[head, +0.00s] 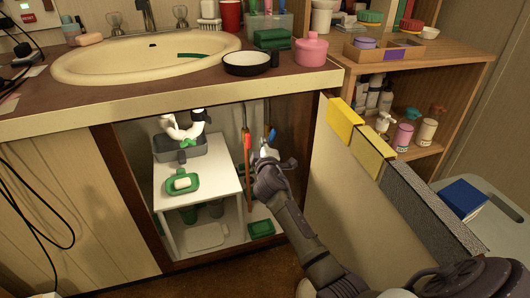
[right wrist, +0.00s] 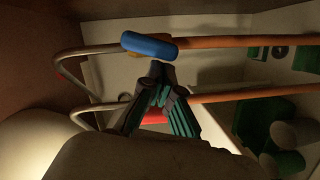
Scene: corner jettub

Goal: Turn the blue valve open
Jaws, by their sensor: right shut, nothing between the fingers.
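The blue valve handle (head: 271,135) is on the right one of two upright pipes inside the open cabinet under the sink. In the right wrist view the blue handle (right wrist: 149,46) lies across a pipe, just beyond my fingertips. My right gripper (head: 266,158) reaches into the cabinet just below the blue handle. In the right wrist view its fingers (right wrist: 162,78) are shut and empty, with the tips close to the handle; I cannot tell whether they touch it. My left gripper is not in view.
A red valve handle (head: 247,141) is on the neighbouring pipe, left of my gripper. The open cabinet door (head: 350,185) is to the right of my arm.

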